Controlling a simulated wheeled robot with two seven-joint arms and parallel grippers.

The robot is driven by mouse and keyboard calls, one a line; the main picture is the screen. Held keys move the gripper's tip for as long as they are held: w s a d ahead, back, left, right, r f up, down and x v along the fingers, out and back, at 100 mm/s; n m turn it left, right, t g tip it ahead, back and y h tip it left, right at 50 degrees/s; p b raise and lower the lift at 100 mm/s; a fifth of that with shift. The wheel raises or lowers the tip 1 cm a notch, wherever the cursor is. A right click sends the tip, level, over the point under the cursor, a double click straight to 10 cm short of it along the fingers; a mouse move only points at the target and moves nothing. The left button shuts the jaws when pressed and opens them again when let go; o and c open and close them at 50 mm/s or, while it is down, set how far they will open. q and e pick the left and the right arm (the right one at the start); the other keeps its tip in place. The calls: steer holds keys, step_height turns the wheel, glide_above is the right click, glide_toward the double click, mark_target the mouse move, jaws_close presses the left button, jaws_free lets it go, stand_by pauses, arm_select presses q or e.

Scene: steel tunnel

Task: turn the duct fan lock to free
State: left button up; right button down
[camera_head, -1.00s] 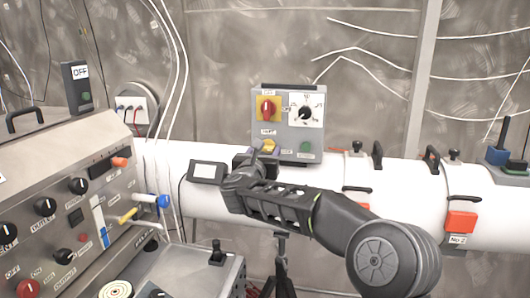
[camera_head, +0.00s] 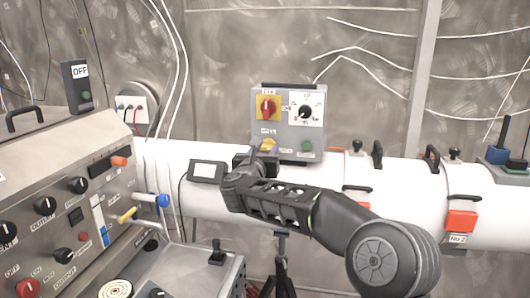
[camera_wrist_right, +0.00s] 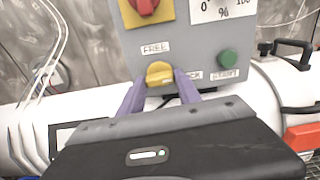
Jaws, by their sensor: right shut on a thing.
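The grey duct fan control box (camera_head: 288,106) stands on the white duct. Its yellow lock knob (camera_wrist_right: 160,72) is low on the left of the panel, below a FREE label (camera_wrist_right: 155,48). A LOCK label (camera_wrist_right: 192,76), partly hidden by a finger, is to the knob's right. My right gripper (camera_wrist_right: 159,80) has its two purple fingers on either side of the knob and is shut on it. In the head view the knob (camera_head: 268,145) shows just above my right wrist. My left gripper is not in view.
A green start button (camera_wrist_right: 229,60) is close to the right of the fingers. A small screen (camera_head: 207,171) is left of my wrist. A steel console (camera_head: 60,180) fills the left.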

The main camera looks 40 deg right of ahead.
steer(key=shift+n+b, duration=0.4)
steer(key=shift+n, duration=1.6)
steer(key=n, duration=0.3)
steer(key=shift+n, duration=0.3)
steer(key=n+p, duration=0.1)
steer(key=n, duration=0.3)
steer(key=shift+n, duration=0.3)
steer(key=n+p, duration=0.2)
steer(key=n, duration=0.3)
steer(key=shift+n, duration=0.3)
